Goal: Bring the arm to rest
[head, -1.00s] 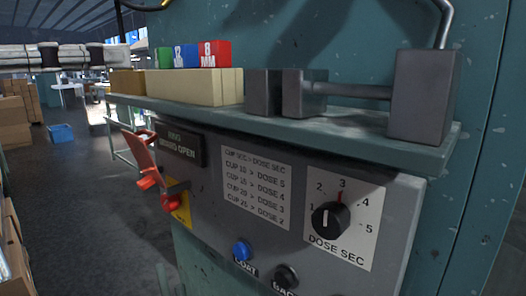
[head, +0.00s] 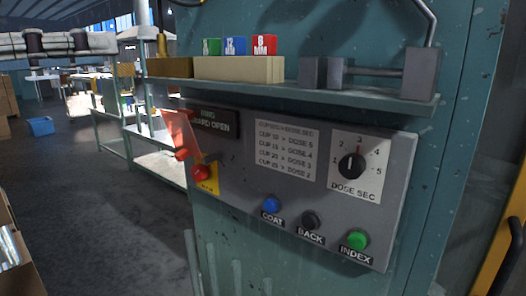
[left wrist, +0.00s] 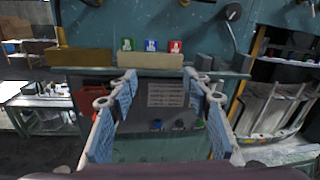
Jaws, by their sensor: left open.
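My left gripper (left wrist: 160,86) shows in the left wrist view. Its pale blue padded fingers are spread wide apart, with nothing between them. Beyond the gap is the grey control panel (left wrist: 168,118), with its printed dose table. In the head view the same panel (head: 232,178) has a black dose dial (head: 351,166) pointing up near 3. Below are a blue COAT button (head: 272,204), a black BACK button (head: 310,220) and a green INDEX button (head: 356,239). I cannot clearly make out the left gripper in the head view. My right gripper is in neither view.
A shelf (head: 380,99) above the panel holds a tan block (head: 238,69), green, blue and red marked blocks (head: 236,46) and dark metal blocks (head: 418,74). A red guard flap (head: 180,132) sticks out at the left. Open floor (head: 90,200) lies left, with a blue bin (head: 41,126).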

